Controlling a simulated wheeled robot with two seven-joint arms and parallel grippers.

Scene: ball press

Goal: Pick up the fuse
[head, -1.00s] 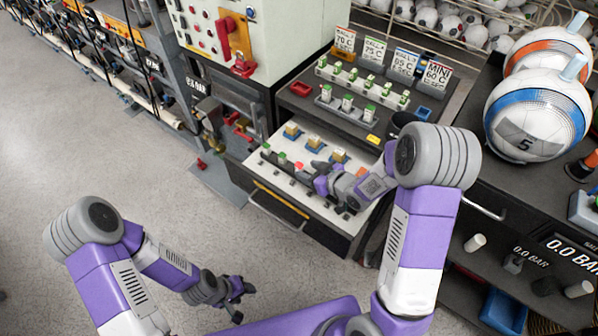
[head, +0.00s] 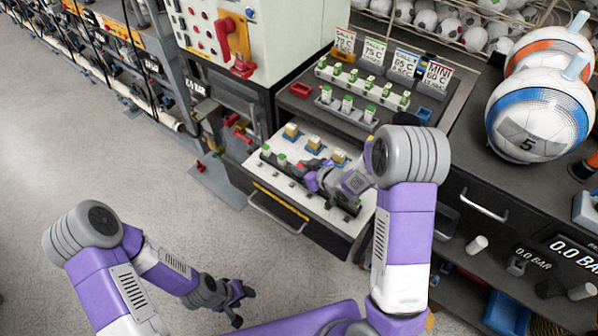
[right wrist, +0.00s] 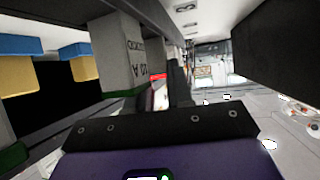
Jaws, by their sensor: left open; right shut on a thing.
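A row of fuses stands in a dark strip on the white open drawer (head: 262,178). Two green-topped fuses (head: 281,160) show at its left, with a red-marked fuse (head: 299,166) beside them. My right gripper (head: 306,172) is at the red-marked fuse, shut on a fuse that its fingers mostly hide. In the right wrist view, a grey block with a printed label (right wrist: 122,55) and green base stands close to the jaw, and a small red and white piece (right wrist: 160,95) shows behind the dark finger edge. My left gripper (head: 244,305) is open and empty over the floor.
Yellow-and-blue blocks (head: 314,143) stand behind the fuse strip. Racks of green-topped fuses (head: 345,108) and label cards (head: 373,54) are on the shelf above. A control cabinet (head: 225,40) rises at the left; large balls (head: 540,115) sit at the right.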

